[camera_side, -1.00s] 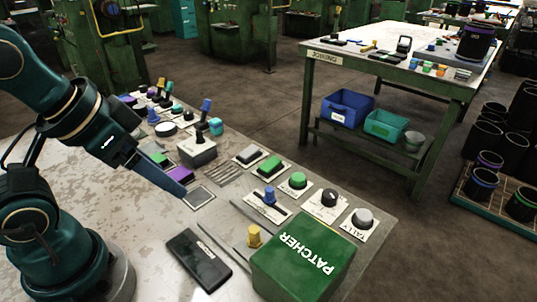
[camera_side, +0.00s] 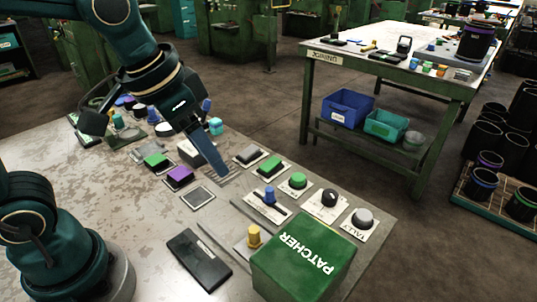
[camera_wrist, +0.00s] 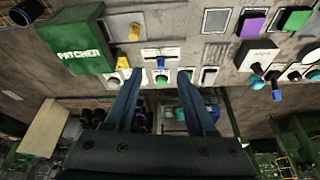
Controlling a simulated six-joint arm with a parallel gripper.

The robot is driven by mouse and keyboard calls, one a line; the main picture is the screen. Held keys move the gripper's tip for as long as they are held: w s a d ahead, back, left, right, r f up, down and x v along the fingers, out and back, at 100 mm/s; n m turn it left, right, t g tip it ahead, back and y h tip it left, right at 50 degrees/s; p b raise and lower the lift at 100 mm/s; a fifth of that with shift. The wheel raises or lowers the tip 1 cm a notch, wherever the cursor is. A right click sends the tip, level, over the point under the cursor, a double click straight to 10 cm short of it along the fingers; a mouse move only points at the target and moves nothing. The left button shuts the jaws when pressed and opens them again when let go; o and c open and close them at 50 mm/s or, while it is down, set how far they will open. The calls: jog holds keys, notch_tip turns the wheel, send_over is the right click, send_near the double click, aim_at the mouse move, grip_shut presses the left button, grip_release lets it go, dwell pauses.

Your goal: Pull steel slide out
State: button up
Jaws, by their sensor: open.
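My gripper (camera_side: 224,172) hangs above the control panel, with its blue fingers pointing down. In the wrist view my gripper (camera_wrist: 160,75) has its two fingers spread apart with nothing held. No part is clearly labelled as the steel slide. A blue upright handle (camera_side: 269,196) stands on a white plate with a dark slot. A yellow handle (camera_side: 253,237) stands on a metal strip left of the green PATCHER box. In the wrist view the blue handle (camera_wrist: 161,63) lies between and beyond the fingertips. I cannot tell which part is the steel slide.
The green PATCHER box (camera_side: 305,258) stands tall at the panel's front right. A black case (camera_side: 199,258) lies to its left. Green, black and grey buttons line the right edge. Purple (camera_side: 180,177) and other switches crowd the far side. The panel's left part is bare.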

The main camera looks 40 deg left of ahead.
jog(key=m+g, duration=0.1)
jog(key=g, duration=0.1)
send_near(254, 228)
jog(key=w+a, duration=0.2)
jog(key=f, duration=0.1)
jog(key=d+f+m+g, duration=0.1)
jog(key=f, duration=0.1)
jog(key=d+f+g, duration=0.1)
jog(key=f, duration=0.1)
jog(key=shift+d, duration=0.15)
jog(key=shift+f, duration=0.3)
jog(key=shift+m, duration=0.3)
jog(key=shift+s+d+f, duration=0.1)
jog(key=shift+f, duration=2.35)
jog(key=shift+c, duration=0.2)
grip_shut()
jog(key=shift+r, duration=0.1)
